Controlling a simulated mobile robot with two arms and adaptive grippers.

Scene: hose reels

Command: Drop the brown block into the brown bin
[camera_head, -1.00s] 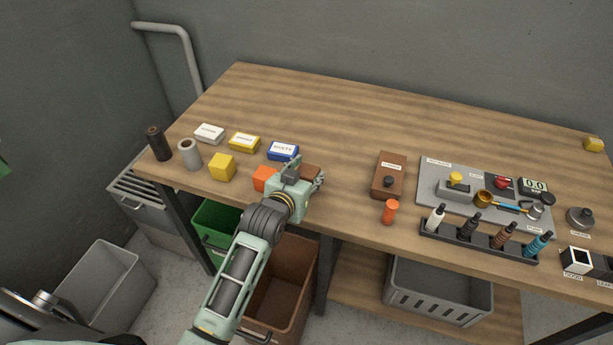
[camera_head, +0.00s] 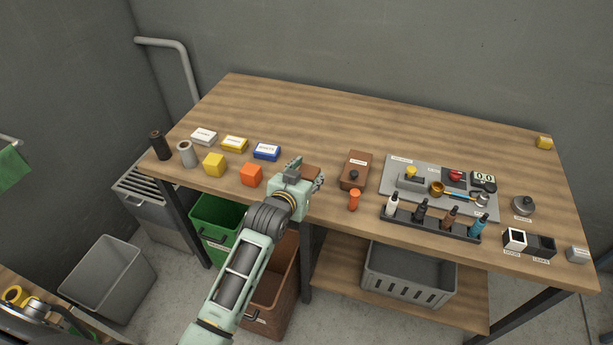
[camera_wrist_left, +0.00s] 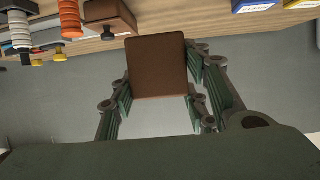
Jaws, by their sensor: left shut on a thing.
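My left gripper (camera_head: 308,180) is shut on the brown block (camera_head: 312,171) at the table's front edge, right of the orange cube. In the left wrist view the brown block (camera_wrist_left: 158,66) sits between the fingers (camera_wrist_left: 160,88), its broad face toward the camera, with grey floor behind it. The brown bin (camera_head: 281,284) stands on the floor under the table's front edge, below the gripper. My left arm hides part of the bin and its opening. My right gripper is not in view.
On the wooden table (camera_head: 300,115) are an orange cube (camera_head: 251,175), a yellow cube (camera_head: 214,164), a brown box with a knob (camera_head: 356,165) and an orange peg (camera_head: 354,199). A green bin (camera_head: 213,212) stands left of the brown bin; a grey crate (camera_head: 411,275) is on the lower shelf.

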